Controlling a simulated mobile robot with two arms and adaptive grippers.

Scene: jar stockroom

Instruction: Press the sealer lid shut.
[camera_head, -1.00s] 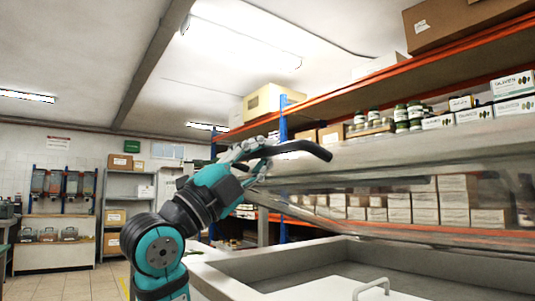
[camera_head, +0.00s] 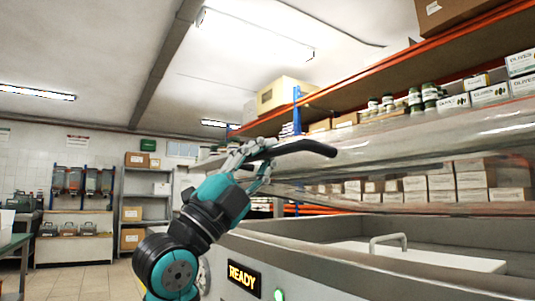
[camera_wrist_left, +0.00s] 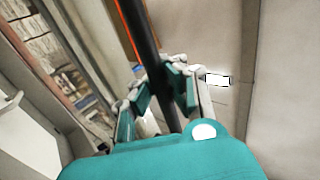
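The sealer lid (camera_head: 420,140) is a clear panel standing raised and tilted above the grey sealer body. Its dark curved handle (camera_head: 305,146) sticks out at the lid's left front. My left gripper (camera_head: 262,150) is at the handle's near end, with its fingers on either side of it. In the left wrist view the black handle bar (camera_wrist_left: 146,40) runs between the two finger pads of the gripper (camera_wrist_left: 162,92), which look closed on it. The sealer body (camera_head: 330,270) has an amber READY display (camera_head: 244,276) and a green light (camera_head: 279,295). My right gripper is not in view.
Inside the sealer, a pale plate (camera_head: 430,257) carries a metal loop handle (camera_head: 388,241). Shelves with boxes (camera_head: 470,180) and jars (camera_head: 415,98) stand behind the lid. A grey rack (camera_head: 146,208) is at the back left. The floor (camera_head: 85,282) at left looks clear.

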